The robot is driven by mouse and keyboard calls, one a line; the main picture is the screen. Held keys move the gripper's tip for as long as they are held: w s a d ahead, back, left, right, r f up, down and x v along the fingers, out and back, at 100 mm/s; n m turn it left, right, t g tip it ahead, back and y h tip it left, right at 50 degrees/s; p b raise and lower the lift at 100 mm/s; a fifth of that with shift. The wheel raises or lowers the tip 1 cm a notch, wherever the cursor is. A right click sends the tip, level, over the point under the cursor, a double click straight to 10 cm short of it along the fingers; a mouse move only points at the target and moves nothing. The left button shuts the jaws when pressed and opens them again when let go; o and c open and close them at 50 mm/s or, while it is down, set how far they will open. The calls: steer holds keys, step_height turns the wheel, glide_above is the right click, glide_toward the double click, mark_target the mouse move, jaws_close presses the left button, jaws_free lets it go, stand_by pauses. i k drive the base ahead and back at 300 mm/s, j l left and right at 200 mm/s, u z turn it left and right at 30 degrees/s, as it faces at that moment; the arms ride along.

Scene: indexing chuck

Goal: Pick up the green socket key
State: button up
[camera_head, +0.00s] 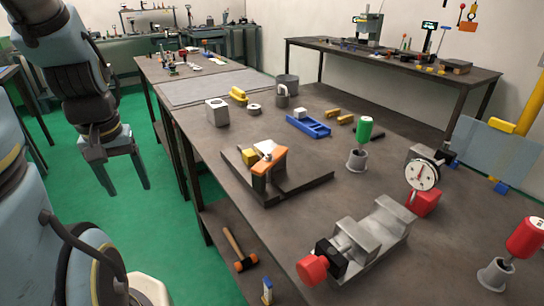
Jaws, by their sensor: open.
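The green socket key (364,130) stands upright near the middle of the workbench, its green handle uppermost. Its lower end sits in a grey round holder (357,160). My gripper (128,186) hangs at the left, off the side of the bench over the green floor, fingers pointing down. It is open and empty, far to the left of the key. The key's shaft is mostly hidden in the holder.
An orange-topped fixture on a dark plate (290,192) stands left of the key. A grey vise with a red knob (312,269) lies in front.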

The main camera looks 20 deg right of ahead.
mark_target(366, 124)
steer(key=i+j+z, duration=0.1)
steer(key=i+z, duration=0.35)
steer(key=i+j+z, duration=0.2)
steer(key=z, duration=0.25)
steer(key=i+j+z, duration=0.3)
steer(key=z, duration=0.15)
